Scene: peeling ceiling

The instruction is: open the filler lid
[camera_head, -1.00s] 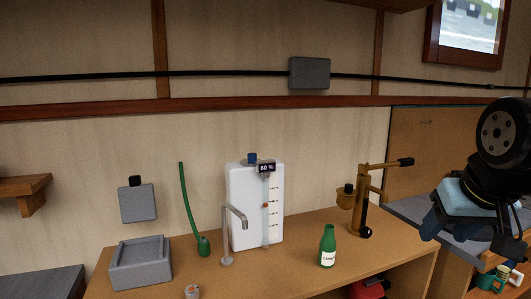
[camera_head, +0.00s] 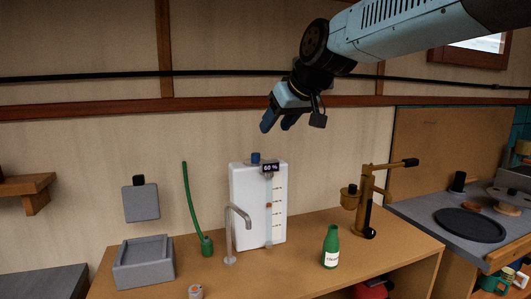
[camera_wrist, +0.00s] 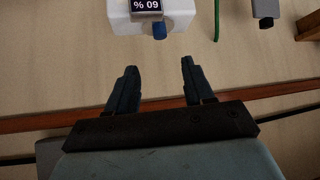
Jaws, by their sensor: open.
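The white tank (camera_head: 243,205) stands on the wooden counter against the wall. A blue cap, the filler lid (camera_head: 255,157), sits on its top, next to a small display reading 60 % (camera_head: 270,168). The lid looks closed. My gripper (camera_head: 276,124) is above the tank and a little to the right of the lid, apart from it. Its fingers are spread and empty. In the wrist view the blue lid (camera_wrist: 159,31) shows at the top edge of the white tank (camera_wrist: 186,12), beyond the open fingertips (camera_wrist: 159,66).
A tap (camera_head: 232,232) stands in front of the tank. A green hose (camera_head: 189,195) and grey basin (camera_head: 144,263) are to its left. A green bottle (camera_head: 331,246) and brass lever device (camera_head: 365,200) are to its right. A black cable (camera_head: 100,77) runs along the wall.

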